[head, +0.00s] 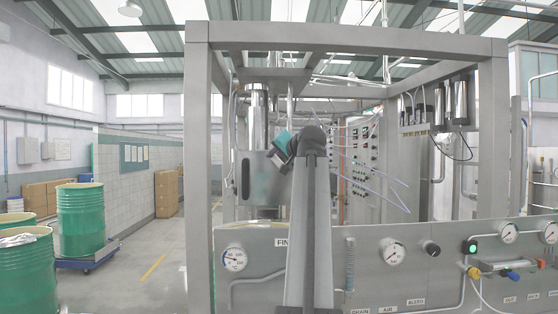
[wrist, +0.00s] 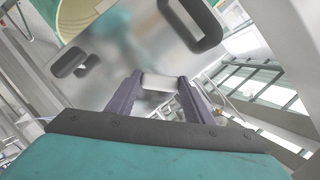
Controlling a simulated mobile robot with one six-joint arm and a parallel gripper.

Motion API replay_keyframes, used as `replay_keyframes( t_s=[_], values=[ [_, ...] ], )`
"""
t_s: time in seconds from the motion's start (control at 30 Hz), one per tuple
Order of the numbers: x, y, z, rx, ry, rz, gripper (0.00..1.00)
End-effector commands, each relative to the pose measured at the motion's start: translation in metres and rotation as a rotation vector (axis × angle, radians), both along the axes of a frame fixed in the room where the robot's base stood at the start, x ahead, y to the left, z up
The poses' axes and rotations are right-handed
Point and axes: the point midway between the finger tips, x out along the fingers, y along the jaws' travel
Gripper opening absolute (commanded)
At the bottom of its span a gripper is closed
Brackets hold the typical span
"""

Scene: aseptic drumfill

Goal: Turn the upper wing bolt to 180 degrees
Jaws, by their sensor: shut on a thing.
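My gripper (wrist: 161,84) reaches toward a steel housing (wrist: 118,62) with rounded slots. Its two dark fingers stand on either side of a small pale metal piece (wrist: 160,82) and are shut on it. The piece looks like the wing of the upper wing bolt; its shank and exact turn angle cannot be made out. In the head view my arm rises in front of the steel housing (head: 257,176), and the teal wrist body is at its left side. The fingertips and the bolt are hidden or too small to tell there.
A steel frame post (head: 199,170) stands left of my arm. A low panel with a pressure gauge (head: 233,259) and further dials crosses the front. Green drums (head: 81,218) stand at the left, beyond open floor. A control cabinet (head: 362,165) stands behind right.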

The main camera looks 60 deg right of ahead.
Motion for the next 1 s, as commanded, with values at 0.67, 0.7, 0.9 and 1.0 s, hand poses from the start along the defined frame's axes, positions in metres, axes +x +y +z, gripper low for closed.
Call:
replay_keyframes(
  t_s=[0.67,0.7,0.9,1.0],
  values=[
    [0.0019,0.0015,0.0022,-0.364,0.509,-0.002,0.24],
    [0.0018,0.0014,0.0021,-0.382,0.534,-0.002,0.24],
    [0.0019,0.0016,0.0017,-0.449,0.628,-0.002,0.24],
    [0.0020,0.0016,0.0015,-0.469,0.657,-0.002,0.24]
  ],
)
